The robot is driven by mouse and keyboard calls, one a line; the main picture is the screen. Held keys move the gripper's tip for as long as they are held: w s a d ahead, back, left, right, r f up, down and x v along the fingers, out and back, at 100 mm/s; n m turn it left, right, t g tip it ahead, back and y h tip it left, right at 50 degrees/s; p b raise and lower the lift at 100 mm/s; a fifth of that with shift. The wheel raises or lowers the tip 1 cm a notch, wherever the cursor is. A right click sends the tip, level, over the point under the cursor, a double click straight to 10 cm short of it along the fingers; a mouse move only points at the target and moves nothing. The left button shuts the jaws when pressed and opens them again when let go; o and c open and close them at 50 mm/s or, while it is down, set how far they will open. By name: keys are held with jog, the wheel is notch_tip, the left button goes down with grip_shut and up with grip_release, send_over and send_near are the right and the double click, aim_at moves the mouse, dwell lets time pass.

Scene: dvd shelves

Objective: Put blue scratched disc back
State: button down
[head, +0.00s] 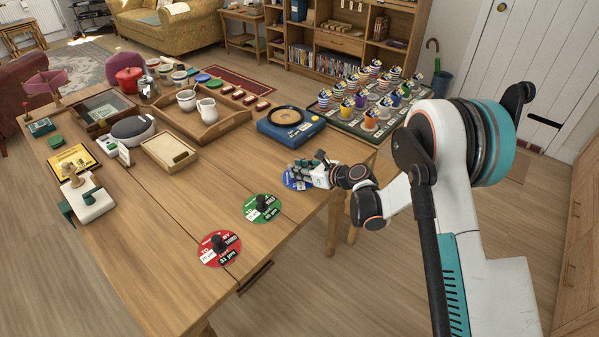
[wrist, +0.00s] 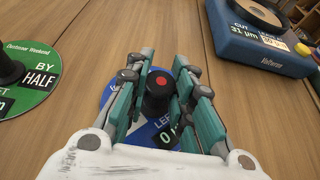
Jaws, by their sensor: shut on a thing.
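The blue disc (head: 293,184) is at the table's right edge, mostly covered by my gripper (head: 300,168). In the wrist view the blue disc (wrist: 107,98) shows beneath my fingers, with part of its white lettering hidden. A black knob (wrist: 158,90) with a red dot on top stands at its middle. My gripper (wrist: 162,80) is shut on this knob, with teal fingers on both sides. I cannot tell whether the disc touches the table. A blue machine (head: 290,128) with a dark round platter in a tan ring stands behind the disc; its label reads "CUT 31 µm".
A green disc (head: 262,208) and a red disc (head: 219,248), each with a black knob, lie along the front edge. A tray of striped cups (head: 370,112) stands behind the machine. A wooden tray with jugs (head: 215,127) is further left. The table's middle is mostly bare.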

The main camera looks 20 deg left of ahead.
jog(key=shift+r, duration=0.1)
jog(key=c, duration=1.4)
grip_release()
jog(key=shift+s+d+r, duration=0.1)
jog(key=shift+d+r, duration=0.05)
jog(key=shift+d, duration=0.15)
jog(key=p+v, duration=0.4)
jog(key=v, duration=0.7)
jog(key=shift+s+d, duration=0.1)
jog(key=shift+d, duration=0.05)
jog(key=shift+r, duration=0.1)
